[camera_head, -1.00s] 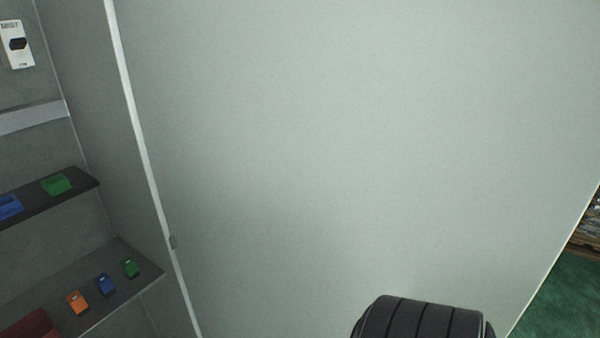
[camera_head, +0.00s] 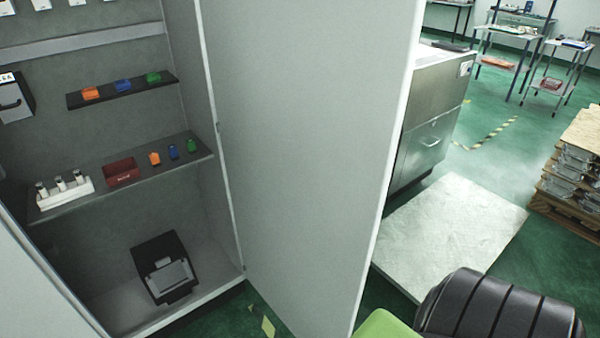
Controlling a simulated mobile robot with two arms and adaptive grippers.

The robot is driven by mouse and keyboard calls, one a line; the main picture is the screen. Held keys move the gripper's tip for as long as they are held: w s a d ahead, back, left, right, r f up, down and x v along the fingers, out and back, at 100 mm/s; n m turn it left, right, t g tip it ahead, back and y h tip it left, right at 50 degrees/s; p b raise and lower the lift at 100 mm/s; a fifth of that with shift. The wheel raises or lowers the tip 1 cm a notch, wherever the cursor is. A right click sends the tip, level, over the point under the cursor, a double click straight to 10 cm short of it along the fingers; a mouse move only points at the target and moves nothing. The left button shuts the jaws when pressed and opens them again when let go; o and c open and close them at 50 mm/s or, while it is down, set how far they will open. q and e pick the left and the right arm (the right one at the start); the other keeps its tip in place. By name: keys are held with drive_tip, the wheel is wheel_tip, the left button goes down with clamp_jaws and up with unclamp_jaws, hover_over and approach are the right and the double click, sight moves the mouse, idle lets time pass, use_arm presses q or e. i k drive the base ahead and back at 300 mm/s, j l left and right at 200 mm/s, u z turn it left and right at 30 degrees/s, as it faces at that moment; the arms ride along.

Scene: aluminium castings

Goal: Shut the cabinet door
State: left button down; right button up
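The cabinet (camera_head: 185,60) stands open at the left, with its shelves and floor in sight. Its grey right-hand door (camera_head: 300,140) stands swung out from the cabinet's right edge, its near vertical edge running down the middle of the view. A second grey panel (camera_head: 30,290), perhaps the other door, shows at the lower left corner. A black ribbed part (camera_head: 500,310) with a green piece beside it, seemingly of my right arm, is at the bottom right, right of the door's edge. Neither gripper's fingers are in view.
Small coloured boxes lie on the upper shelf (camera_head: 125,95) and lower shelf (camera_head: 60,208). A black device (camera_head: 165,268) sits on the cabinet floor. Right of the door are a metal drawer unit (camera_head: 425,130), a pale slab (camera_head: 450,230) and a pallet of castings (camera_head: 575,180). Green floor lies between.

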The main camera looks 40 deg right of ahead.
sight(310, 96)
drive_tip(key=k+l, duration=0.2)
drive_tip(key=l, duration=0.2)
drive_tip(key=k+l+u, duration=0.1)
drive_tip(key=l, duration=0.3)
drive_tip(key=k+l, duration=0.3)
drive_tip(key=i+l, duration=0.1)
drive_tip(key=l, duration=0.3)
drive_tip(key=i+l+u, duration=0.1)
drive_tip(key=l, duration=0.35)
drive_tip(key=i+l, duration=0.1)
drive_tip(key=l, duration=0.3)
drive_tip(key=i+l+u, duration=0.1)
drive_tip(key=l, duration=0.35)
